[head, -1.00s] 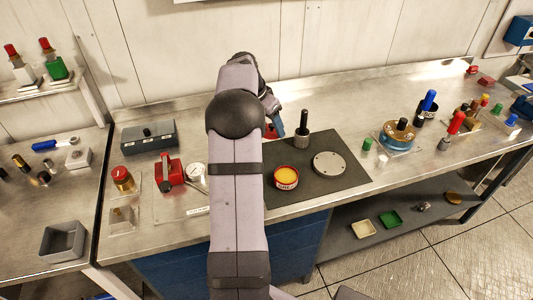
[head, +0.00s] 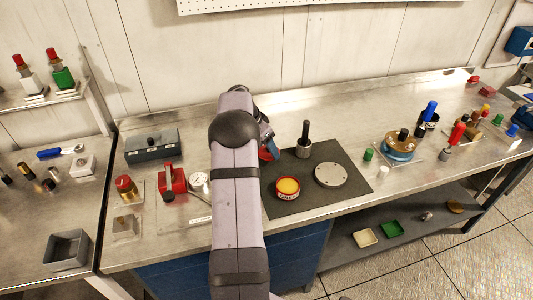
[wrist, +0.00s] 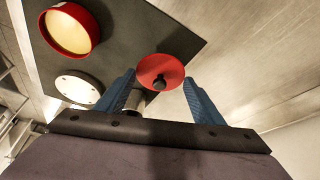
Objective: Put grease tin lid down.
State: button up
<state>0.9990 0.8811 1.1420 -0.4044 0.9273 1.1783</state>
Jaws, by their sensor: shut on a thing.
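The grease tin lid (wrist: 154,66) is a red disc with a small dark knob. In the wrist view it sits between the blue fingertips of my gripper (wrist: 160,78), which is shut on it. In the head view the lid (head: 265,154) shows as a red sliver beside my arm, and my gripper (head: 267,138) is mostly hidden behind the arm. The open red grease tin (head: 288,188), with yellow grease inside, stands on the dark mat (head: 318,200) to the right of my arm. It also shows at the upper left of the wrist view (wrist: 69,30), apart from the lid.
A grey round plate (head: 330,175) lies on the mat, and a cup with a dark upright handle (head: 304,146) stands at its back edge. A red pump-like item (head: 172,181) and a gauge (head: 199,179) are left of my arm. Bench behind the mat is clear.

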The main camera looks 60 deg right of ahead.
aim_at(266, 153)
jog(key=shift+f+p, duration=0.75)
jog(key=shift+f, duration=1.3)
jog(key=shift+f, duration=0.1)
jog(key=shift+f+b, duration=0.1)
jog(key=shift+b, duration=0.2)
jog(key=o, duration=1.1)
jog(key=shift+c, duration=0.2)
jog(key=shift+r, duration=0.2)
jog(key=b+v, duration=0.3)
jog(key=v, duration=0.9)
